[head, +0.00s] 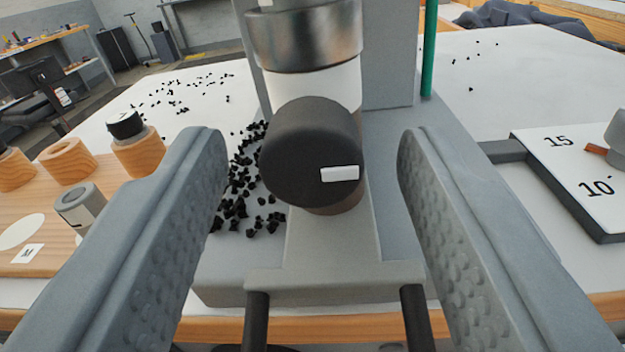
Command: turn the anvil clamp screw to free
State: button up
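A dark round knob (307,150) with a white mark near its right side, which looks like the anvil clamp screw, sticks out from the front of the grey press (330,262). My gripper (310,145) is open, one finger to the left of the knob and one to the right, with a gap on both sides. Neither finger touches the knob. The white mark (340,174) lies about level on the knob's face. A metal cylinder (303,38) with a white band below stands above and behind the knob.
A wooden rack (45,235) with several cylinders stands on the left. A white dial plate (580,175) marked 15 and 10 is on the right. Black crumbs (245,185) lie beside the press. A green rod (429,50) rises behind. Two dark bars (418,318) extend from the press front.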

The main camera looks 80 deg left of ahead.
jog(key=v, duration=1.7)
jog(key=shift+d, duration=0.25)
jog(key=shift+a+r, duration=0.1)
jog(key=s+a+f+m+h, duration=0.1)
jog(key=s+a+m+h, duration=0.3)
jog(key=a, duration=0.3)
jog(key=s+a+f+m+h, duration=0.1)
jog(key=s+a+m+h, duration=0.15)
jog(key=a+h, duration=0.4)
jog(key=s+a+r+m+t+h, duration=0.2)
jog(key=s+r+m+t+h, duration=0.1)
jog(key=s+r+t, duration=0.3)
jog(key=s+a+r+m+t+h, duration=0.3)
jog(key=s+r+t, duration=0.3)
jog(key=s+r, duration=0.3)
notch_tip(320, 180, up, 2)
jog(key=shift+a+r+m+h, duration=0.15)
jog(key=shift+r+m+h, duration=0.05)
jog(key=shift+m+h, duration=0.2)
